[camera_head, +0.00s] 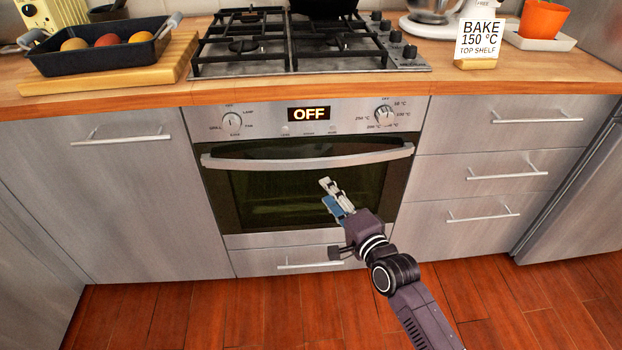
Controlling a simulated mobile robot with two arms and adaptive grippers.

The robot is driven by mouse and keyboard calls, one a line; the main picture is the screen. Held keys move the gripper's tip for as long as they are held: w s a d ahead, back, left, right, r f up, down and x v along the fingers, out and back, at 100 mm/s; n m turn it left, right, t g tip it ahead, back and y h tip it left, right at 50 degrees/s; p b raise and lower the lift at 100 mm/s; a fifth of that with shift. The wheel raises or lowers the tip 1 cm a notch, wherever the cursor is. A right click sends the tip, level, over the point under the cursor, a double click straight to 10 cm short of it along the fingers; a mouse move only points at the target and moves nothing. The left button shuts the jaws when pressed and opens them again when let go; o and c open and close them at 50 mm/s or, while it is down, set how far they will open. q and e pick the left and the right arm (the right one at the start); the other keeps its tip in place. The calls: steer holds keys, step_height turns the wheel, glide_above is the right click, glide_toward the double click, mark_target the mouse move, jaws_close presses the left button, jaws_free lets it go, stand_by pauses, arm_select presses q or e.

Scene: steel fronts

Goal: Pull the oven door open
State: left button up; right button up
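The oven door (252,190) is shut, with a dark glass window and a long silver handle (310,160) across its top. The panel above it has a display (309,114) reading OFF and a knob on each side. My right gripper (329,190) is in front of the oven door, below the handle and right of its middle in the picture. It appears apart from the handle. Its fingers are seen small and at an angle, so I cannot tell if they are open or shut. My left gripper is not in view.
A drawer (255,262) with a handle sits under the oven. A cabinet (100,200) stands to the left and drawers (490,145) to the right. The wooden floor (200,315) in front is clear. The counter holds a hob (310,68), a tray (70,62) and a sign (480,40).

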mark_target(312, 165)
steer(key=shift+m+t+y, duration=0.4)
steer(key=shift+t+y, duration=0.1)
steer(key=w+a+r, duration=0.1)
steer(key=w, duration=0.1)
steer(key=w+a+r+b, duration=0.1)
steer(key=w, duration=0.1)
steer(key=w+a+r+b, duration=0.1)
steer(key=w+r, duration=0.1)
steer(key=shift+w+a+r, duration=0.1)
steer(key=shift+w+a, duration=0.15)
steer(key=shift+a, duration=0.1)
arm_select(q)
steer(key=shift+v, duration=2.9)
arm_select(e)
steer(key=shift+w+a, duration=0.2)
steer(key=shift+w, duration=0.25)
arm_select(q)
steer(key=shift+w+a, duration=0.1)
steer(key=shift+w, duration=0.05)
arm_select(e)
jaws_close()
